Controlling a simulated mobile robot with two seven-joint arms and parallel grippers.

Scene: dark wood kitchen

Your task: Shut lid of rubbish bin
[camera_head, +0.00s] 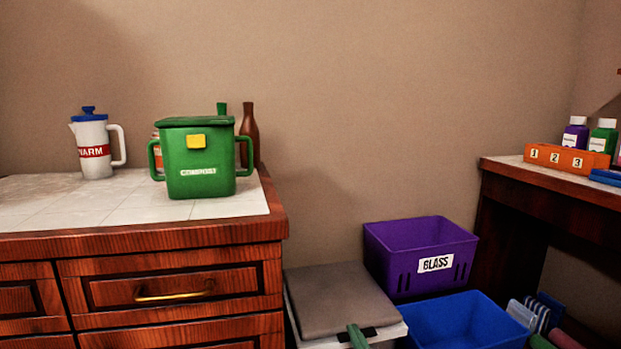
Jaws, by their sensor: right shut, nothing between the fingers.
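The rubbish bin (390,336) stands on the floor at the bottom middle, right of the drawer cabinet, and is cut off by the bottom edge. Its grey-brown lid (338,298) lies nearly flat over its pale body; I cannot tell whether it is fully seated. A narrow green shape, which I take to be the tip of my right gripper (356,334), is at the lid's front edge beside a black strip. It looks shut and empty; whether it touches the lid is unclear. My left gripper is not in view.
A purple GLASS crate (420,256) and a blue crate (465,322) stand close right of the bin. The wooden cabinet (170,282) borders its left side, with a green compost caddy (197,160) on top. A desk (560,180) stands at the right.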

